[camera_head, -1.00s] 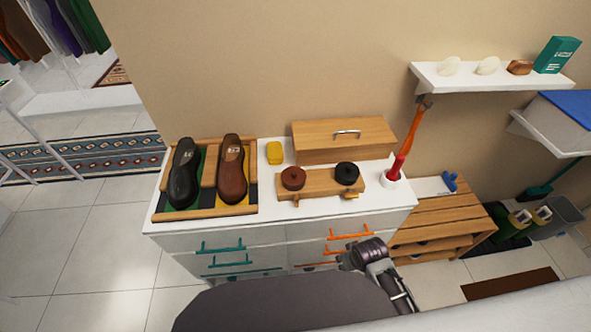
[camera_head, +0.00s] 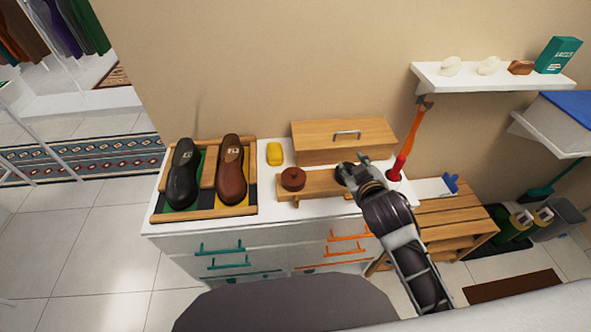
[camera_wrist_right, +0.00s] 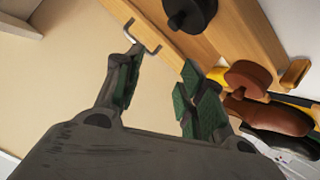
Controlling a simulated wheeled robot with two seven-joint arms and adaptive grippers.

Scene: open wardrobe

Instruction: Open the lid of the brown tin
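The brown tin (camera_head: 293,178) is a small round tin on the left part of a wooden stand (camera_head: 318,183) on the white cabinet. My left gripper is not in view.
A black tin (camera_wrist_right: 190,12) sits on the stand, mostly hidden by my right gripper in the head view. A wooden drawer box (camera_head: 345,145) stands behind. Left are a yellow item (camera_head: 274,153) and a shoe tray (camera_head: 207,213).

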